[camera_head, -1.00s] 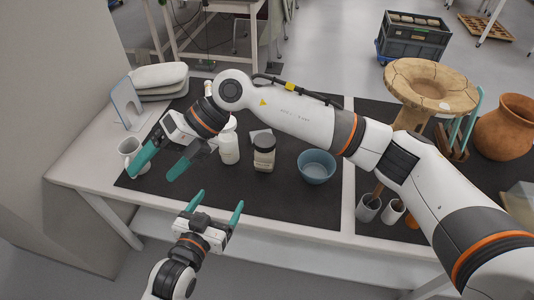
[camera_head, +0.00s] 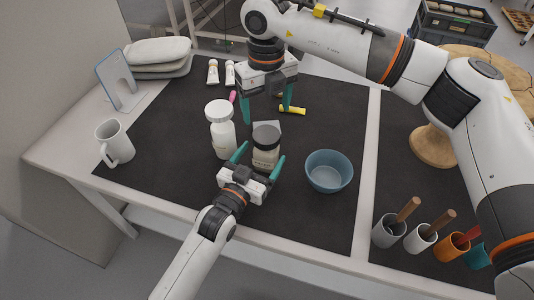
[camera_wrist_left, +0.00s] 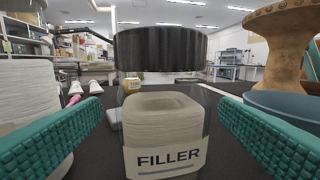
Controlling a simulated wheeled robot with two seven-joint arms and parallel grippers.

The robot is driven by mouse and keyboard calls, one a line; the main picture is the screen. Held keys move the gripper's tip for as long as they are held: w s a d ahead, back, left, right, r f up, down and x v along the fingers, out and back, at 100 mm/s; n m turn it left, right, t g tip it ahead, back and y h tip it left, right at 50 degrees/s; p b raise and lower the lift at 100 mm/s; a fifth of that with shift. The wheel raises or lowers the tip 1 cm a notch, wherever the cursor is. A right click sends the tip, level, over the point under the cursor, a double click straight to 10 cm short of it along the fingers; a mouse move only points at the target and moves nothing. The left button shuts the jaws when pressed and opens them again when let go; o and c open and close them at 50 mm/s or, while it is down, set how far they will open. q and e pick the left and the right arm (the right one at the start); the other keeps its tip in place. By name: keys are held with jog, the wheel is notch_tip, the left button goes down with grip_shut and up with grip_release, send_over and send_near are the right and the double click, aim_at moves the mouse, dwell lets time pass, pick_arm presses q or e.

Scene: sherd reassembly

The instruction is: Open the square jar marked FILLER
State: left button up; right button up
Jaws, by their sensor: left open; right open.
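The square jar (camera_head: 264,158) has clear walls, pale contents and a round black lid (camera_head: 266,136). In the left wrist view the jar (camera_wrist_left: 165,125) shows its FILLER label, and the black lid (camera_wrist_left: 160,50) sits on top. My left gripper (camera_head: 261,155) is open, with its teal fingers on either side of the jar's lower body; in the wrist view gaps show between fingers and jar. My right gripper (camera_head: 266,110) is open and empty, pointing down above and behind the jar, its fingertips apart from the lid.
A white bottle (camera_head: 222,135) stands close left of the jar. A blue bowl (camera_head: 329,172) is to the right. A white mug (camera_head: 115,143) stands at left. The dark mat's front left is clear.

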aim_at(266, 134)
pick_arm(q)
jog(key=x, duration=0.4)
pick_arm(e)
jog(key=shift+s+r, duration=0.1)
pick_arm(q)
jog(key=shift+w+d, duration=0.3)
jog(key=shift+w, duration=0.2)
grip_shut()
pick_arm(e)
jog(key=m, duration=0.3)
jog(key=shift+m, duration=0.4)
jog(key=m, duration=0.3)
jog(key=shift+m, duration=0.4)
jog(key=m, duration=0.5)
jog(key=shift+m, duration=0.4)
jog(key=shift+f, duration=4.1)
